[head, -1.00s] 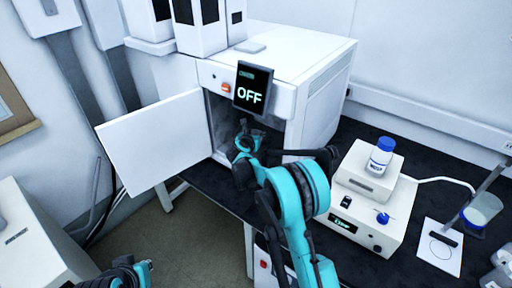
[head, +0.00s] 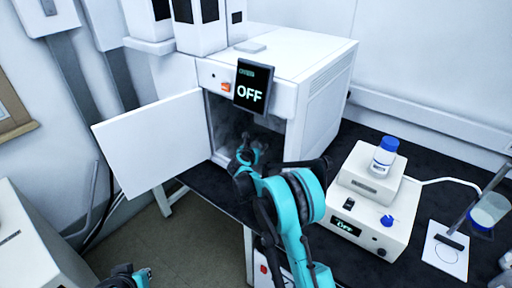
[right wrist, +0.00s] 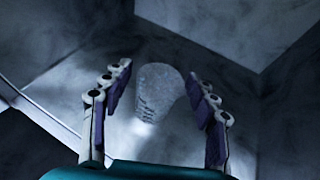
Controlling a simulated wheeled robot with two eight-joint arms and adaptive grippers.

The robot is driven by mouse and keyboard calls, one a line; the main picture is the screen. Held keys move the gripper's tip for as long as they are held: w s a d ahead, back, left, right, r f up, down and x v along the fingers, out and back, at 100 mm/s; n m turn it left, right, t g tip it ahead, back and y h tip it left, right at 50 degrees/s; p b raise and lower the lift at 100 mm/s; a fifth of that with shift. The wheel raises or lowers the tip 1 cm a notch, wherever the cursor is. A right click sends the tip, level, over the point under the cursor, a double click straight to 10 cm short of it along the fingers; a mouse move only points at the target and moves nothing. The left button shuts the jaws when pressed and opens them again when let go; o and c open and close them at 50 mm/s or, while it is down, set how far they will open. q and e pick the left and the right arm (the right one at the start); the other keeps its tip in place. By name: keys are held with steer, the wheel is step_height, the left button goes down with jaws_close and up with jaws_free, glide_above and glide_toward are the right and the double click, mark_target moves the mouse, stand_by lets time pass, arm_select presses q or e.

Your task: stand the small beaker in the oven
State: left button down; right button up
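The small beaker (right wrist: 160,90) is a clear, greyish glass seen between the fingertips in the right wrist view, inside the grey oven chamber. My right gripper (right wrist: 158,70) has its fingers spread on either side of it. A gap shows on the left side; the right finger is close to the glass, and I cannot tell whether it touches. In the head view my right gripper (head: 245,148) reaches into the oven (head: 305,55) through its open front. The beaker cannot be made out there. The oven door (head: 150,145) stands wide open to the left.
The oven display (head: 252,88) reads OFF. White boxes (head: 200,25) stand at the oven's upper left. Bare oven floor shows around the beaker.

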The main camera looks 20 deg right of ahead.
steer(key=shift+r, duration=0.25)
steer(key=shift+s+a+r+p, duration=0.15)
steer(key=shift+s+a+p, duration=0.05)
steer(key=shift+s+p, duration=0.1)
steer(key=p+v, duration=0.2)
steer(key=v, duration=0.9)
steer(key=shift+p, duration=0.4)
steer(key=shift+s, duration=0.15)
